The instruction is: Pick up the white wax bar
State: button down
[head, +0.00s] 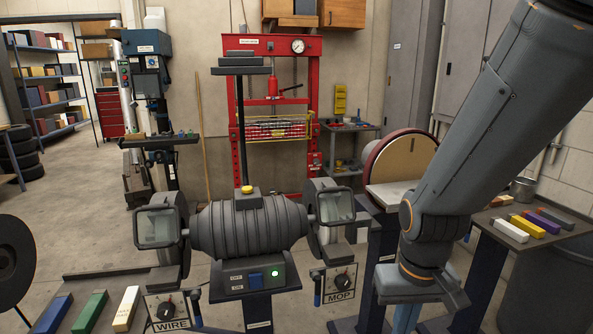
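A white bar (126,308) with a tan, printed front end lies on the left side tray, right of a green bar (90,311) and a blue bar (54,313). Another whitish bar (510,231) lies on the right side tray, left of a yellow bar (527,226). My gripper (424,292) hangs at the lower right, between the grinder and the right tray, apart from all bars. Its fingertips are not clearly shown, so its opening cannot be told.
A double-ended buffing machine (250,226) with WIRE and MOP panels stands in the centre. A disc sander (400,160) is behind my arm. Purple (540,222) and dark grey (556,217) bars share the right tray. Open floor (60,210) lies at left.

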aim_at(122, 321)
jog(key=u, duration=3.55)
jog(key=i, duration=1.9)
jog(key=z, duration=3.15)
